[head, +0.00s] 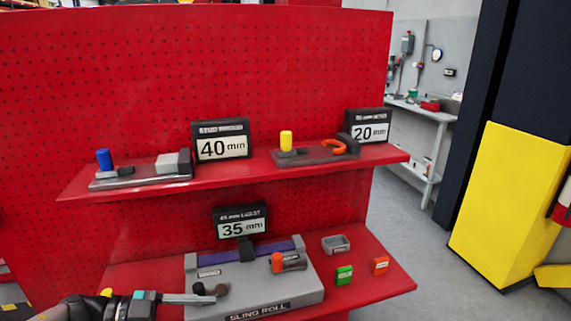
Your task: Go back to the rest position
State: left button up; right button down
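My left gripper (190,298) comes in at the lower left of the head view, low beside the front left of the grey lower fixture (270,291). One grey finger shows, pointing right; whether the gripper is open or shut is unclear. Two dark round knobs (221,290) are near its tip, and contact cannot be told. The grey fixture sits on the lower red shelf and has an orange-topped handle (277,262). A 35 mm sign (241,221) stands behind it. My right gripper is not in view.
The upper red shelf (230,184) holds a blue-capped fixture (140,180), a yellow-capped fixture (310,155), a 40 mm sign (221,141) and a 20 mm sign (370,127). A small grey tray (336,244), green block (344,275) and orange block (380,265) lie lower right. Floor beyond is clear.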

pick_arm(q)
jog(key=w+d+n+t+y, duration=0.55)
jog(key=d+n+t, duration=0.25)
jog(key=n+t, duration=0.25)
jog(key=s+a+f+n+g+y, duration=0.2)
jog(key=s+a+f+g+y, duration=0.1)
jog(key=s, duration=0.6)
jog(key=s+a+f+n+g+y, duration=0.2)
jog(key=s+f+g+y, duration=0.15)
jog(key=s, duration=0.55)
jog(key=s+a+f+n+g+y, duration=0.3)
jog(key=s+g, duration=0.1)
jog(key=s, duration=0.4)
notch_tip(320, 180, down, 24)
jog(key=s+b, duration=0.2)
jog(key=b, duration=0.2)
jog(key=s+a+f+g+b, duration=0.2)
jog(key=s+a+f+b, duration=0.1)
jog(key=s+f, duration=1.2)
notch_tip(320, 180, down, 4)
jog(key=shift+s+f+m+b, duration=0.1)
jog(key=shift+s+m+b, duration=0.2)
jog(key=shift+m+b, duration=0.15)
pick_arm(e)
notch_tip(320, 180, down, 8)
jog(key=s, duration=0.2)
